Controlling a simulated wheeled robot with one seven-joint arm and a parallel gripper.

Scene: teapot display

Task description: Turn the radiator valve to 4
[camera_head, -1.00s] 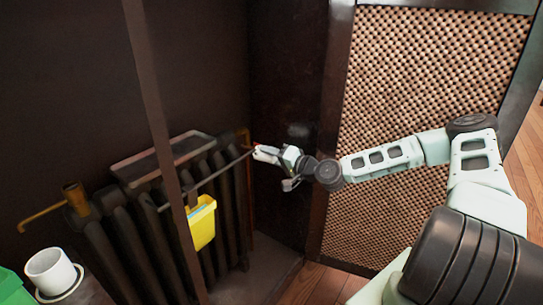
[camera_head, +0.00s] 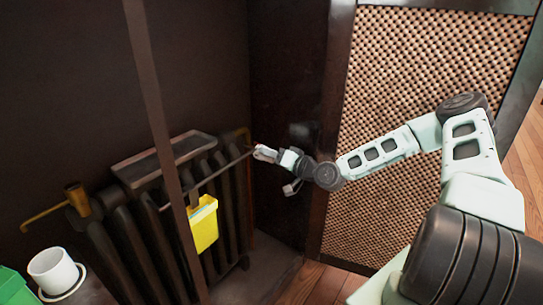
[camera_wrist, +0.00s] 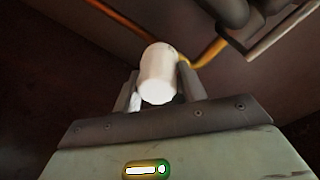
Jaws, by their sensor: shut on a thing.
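The radiator (camera_head: 125,235) stands at the left in the head view, against a dark wall. Its valve is a white rounded knob (camera_wrist: 158,68) in the wrist view, on an orange-brown pipe (camera_wrist: 208,52). My gripper (camera_wrist: 158,92) is shut on the knob, with one finger on each side of it. In the head view, my gripper (camera_head: 264,152) reaches the radiator's far right end, where the knob is too small to make out clearly. No numbers on the knob can be read.
A yellow container (camera_head: 204,226) hangs on the radiator's front, near a thin rail. A dark post (camera_head: 160,125) stands before the radiator. A woven panel (camera_head: 430,75) is behind my arm. A white cup (camera_head: 53,270) stands at lower left.

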